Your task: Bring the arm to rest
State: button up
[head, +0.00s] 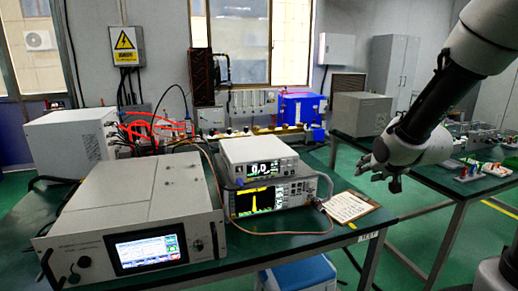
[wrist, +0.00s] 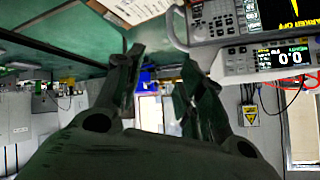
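My arm reaches in from the upper right of the head view. My gripper (head: 379,178) hangs in the air right of the instruments and above the gap beside the clipboard. In the wrist view, my gripper (wrist: 158,72) has its two fingers apart with nothing between them, so it is open and empty. It touches nothing that I can see.
The near green bench carries a microwave generator (head: 135,215) with a lit screen, stacked meters (head: 262,172) and a clipboard (head: 348,207) at its right edge. A second bench (head: 455,185) with small parts stands at the right. Open floor lies between the benches.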

jog(key=s+d+r+n+g, duration=0.1)
jog(key=s+r+g, duration=0.2)
jog(key=s, duration=1.1)
jog(key=s+d+r+n+g+h, duration=0.1)
jog(key=s+d+r+n+g, duration=0.1)
jog(key=s, duration=1.2)
notch_tip(320, 180, up, 2)
jog(key=shift+r+g, duration=0.25)
jog(key=shift+g, duration=0.35)
